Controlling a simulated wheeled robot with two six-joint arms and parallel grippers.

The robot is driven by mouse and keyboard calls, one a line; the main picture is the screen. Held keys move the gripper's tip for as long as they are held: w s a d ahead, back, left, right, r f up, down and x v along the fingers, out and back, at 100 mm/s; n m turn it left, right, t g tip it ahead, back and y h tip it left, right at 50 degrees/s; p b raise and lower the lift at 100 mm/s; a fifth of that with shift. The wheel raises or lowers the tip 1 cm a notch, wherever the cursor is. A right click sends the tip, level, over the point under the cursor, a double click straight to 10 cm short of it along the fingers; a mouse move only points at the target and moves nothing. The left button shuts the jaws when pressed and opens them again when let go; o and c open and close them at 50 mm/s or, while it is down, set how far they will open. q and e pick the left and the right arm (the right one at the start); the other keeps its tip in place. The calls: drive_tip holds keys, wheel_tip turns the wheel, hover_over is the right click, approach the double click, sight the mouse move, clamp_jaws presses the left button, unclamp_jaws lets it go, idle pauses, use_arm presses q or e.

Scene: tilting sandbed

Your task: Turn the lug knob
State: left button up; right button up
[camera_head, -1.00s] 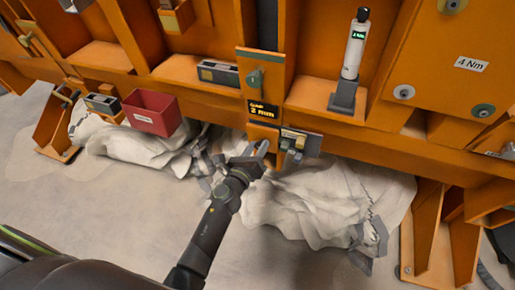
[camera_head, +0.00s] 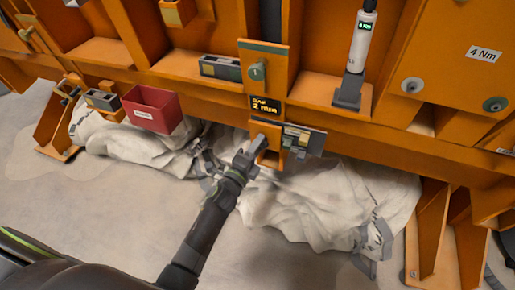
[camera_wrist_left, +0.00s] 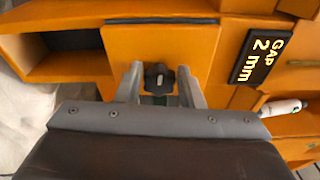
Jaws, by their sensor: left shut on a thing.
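The lug knob (camera_wrist_left: 158,76) is a dark, lobed knob on an orange panel in the left wrist view. My left gripper (camera_wrist_left: 160,82) has one finger on each side of the knob and is shut on it. In the head view my left gripper (camera_head: 260,146) reaches up to the orange frame just below a small black display (camera_head: 266,107), and hides the knob there. The display reads "GAP 2 mm" in the left wrist view (camera_wrist_left: 263,57). My right gripper is not in view.
A green-grey knob (camera_head: 257,71) sits above the display. A grey device (camera_head: 303,140) is just right of my gripper. A red bin (camera_head: 152,109) hangs to the left. Crumpled white sheeting (camera_head: 320,205) lies below the frame.

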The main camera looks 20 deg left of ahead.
use_arm(q)
drive_tip(key=n, duration=0.1)
drive_tip(key=n+b, duration=0.1)
drive_tip(key=shift+f+n+t, duration=0.2)
drive_tip(key=shift+n+t, duration=0.1)
drive_tip(key=shift+n, duration=0.1)
drive_tip(key=n, duration=0.2)
drive_tip(key=shift+f+n+b, duration=0.1)
drive_tip(key=shift+n+b, duration=0.25)
drive_tip(key=shift+n, duration=0.05)
drive_tip(key=shift+w+d+f+n+t+y+b, duration=0.15)
drive_tip(key=shift+n+t+y, duration=0.15)
drive_tip(key=shift+n, duration=1.5)
drive_tip(key=shift+s+d+n+t+y+b, duration=0.1)
drive_tip(key=shift+n+t+y+b, duration=0.2)
drive_tip(key=shift+n, duration=1.5)
drive_tip(key=shift+w+d+f+n+t+y+b, duration=0.15)
drive_tip(key=shift+n+y, duration=0.25)
drive_tip(key=shift+n, duration=1.4)
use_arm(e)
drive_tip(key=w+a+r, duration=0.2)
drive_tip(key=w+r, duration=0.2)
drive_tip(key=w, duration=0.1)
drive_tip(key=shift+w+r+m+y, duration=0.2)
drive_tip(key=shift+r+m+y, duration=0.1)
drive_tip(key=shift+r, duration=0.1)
use_arm(q)
drive_tip(key=shift+s+r+t, duration=0.1)
drive_tip(key=shift+t, duration=0.15)
drive_tip(key=o, duration=0.9)
